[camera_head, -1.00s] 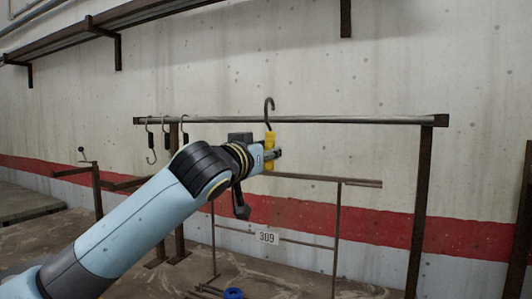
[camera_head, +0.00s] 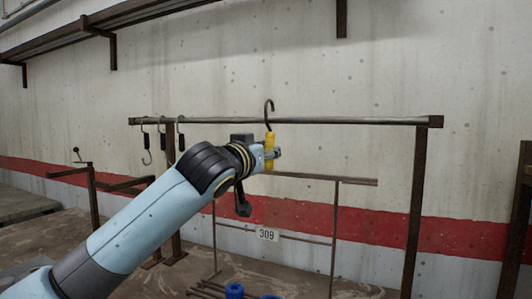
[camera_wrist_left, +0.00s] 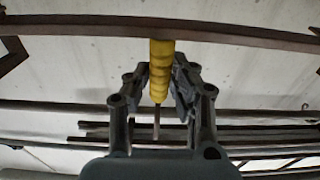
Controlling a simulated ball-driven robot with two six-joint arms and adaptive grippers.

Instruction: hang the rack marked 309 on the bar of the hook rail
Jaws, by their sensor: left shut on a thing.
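The rack marked 309 (camera_head: 334,215) is a thin brown frame with a white number plate (camera_head: 267,234). A dark hook (camera_head: 269,102) rises above its yellow grip (camera_head: 269,143). My left gripper (camera_head: 272,153) is shut on this yellow grip, which also shows between the fingers in the left wrist view (camera_wrist_left: 161,72). The bar (camera_head: 330,121) of the hook rail runs level behind or beside the hook's shank. The hook's curve stands above the bar; I cannot tell whether it is over it or in front. My right gripper is not in view.
Several dark hooks (camera_head: 162,136) hang at the bar's left end. Brown posts (camera_head: 416,210) carry the rail. A concrete wall with a red stripe stands behind, with a shelf (camera_head: 110,20) at upper left. A blue object (camera_head: 234,291) lies low in front.

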